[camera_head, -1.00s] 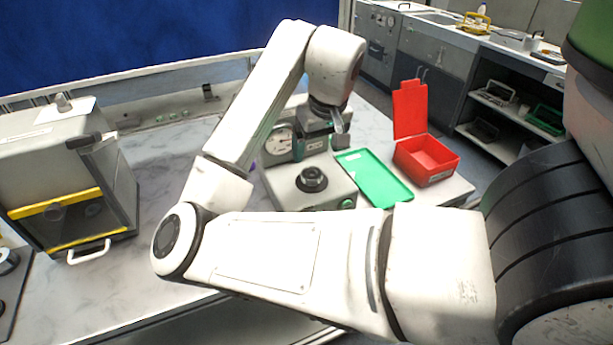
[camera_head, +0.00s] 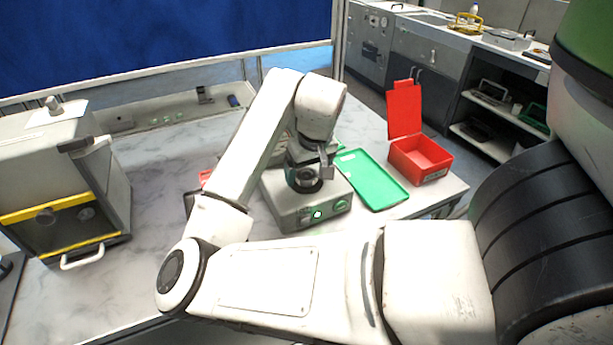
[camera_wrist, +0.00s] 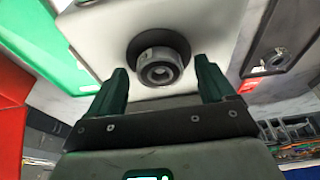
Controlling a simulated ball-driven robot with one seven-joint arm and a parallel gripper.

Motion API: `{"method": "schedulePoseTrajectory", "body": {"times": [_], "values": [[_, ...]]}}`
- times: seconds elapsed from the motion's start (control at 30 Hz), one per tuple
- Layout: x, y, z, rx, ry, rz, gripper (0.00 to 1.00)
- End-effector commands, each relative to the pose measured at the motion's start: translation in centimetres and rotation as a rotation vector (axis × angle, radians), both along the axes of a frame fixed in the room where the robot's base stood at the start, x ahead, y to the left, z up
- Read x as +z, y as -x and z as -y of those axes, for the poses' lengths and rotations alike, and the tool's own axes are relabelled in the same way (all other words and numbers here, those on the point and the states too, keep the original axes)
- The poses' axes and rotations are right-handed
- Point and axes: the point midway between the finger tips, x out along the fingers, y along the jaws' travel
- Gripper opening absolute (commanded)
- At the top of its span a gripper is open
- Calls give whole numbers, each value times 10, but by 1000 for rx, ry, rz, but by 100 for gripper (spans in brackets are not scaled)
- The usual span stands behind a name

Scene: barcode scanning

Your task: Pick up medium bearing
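A grey metal bearing (camera_wrist: 160,66) sits on a round black seat on top of a pale box-shaped device (camera_wrist: 110,35), seen in the wrist view. The device also shows in the head view (camera_head: 284,213), with a lit green button on its front. My gripper (camera_wrist: 162,72) has two green fingers spread apart, with the bearing in the picture between their tips. I cannot tell whether the tips reach around it. In the head view my gripper (camera_head: 308,172) is low over the device's top and partly hides the seat.
A green tray (camera_head: 392,192) lies right of the device, with an open red box (camera_head: 420,160) beyond it. A grey cabinet with yellow trim (camera_head: 60,180) stands at the left. A blue screen (camera_head: 170,40) stands behind.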

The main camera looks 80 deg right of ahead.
Motion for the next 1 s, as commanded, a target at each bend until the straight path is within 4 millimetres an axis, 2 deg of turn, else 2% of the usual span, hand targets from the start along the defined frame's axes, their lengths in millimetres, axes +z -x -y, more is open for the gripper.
{"method": "schedulePoseTrajectory", "body": {"times": [0.07,0.7,1.0], "values": [[0,0,0,0,0,0,74],[1,0,0,0,1,1,13],[5,0,0,0,2,1,12]]}}
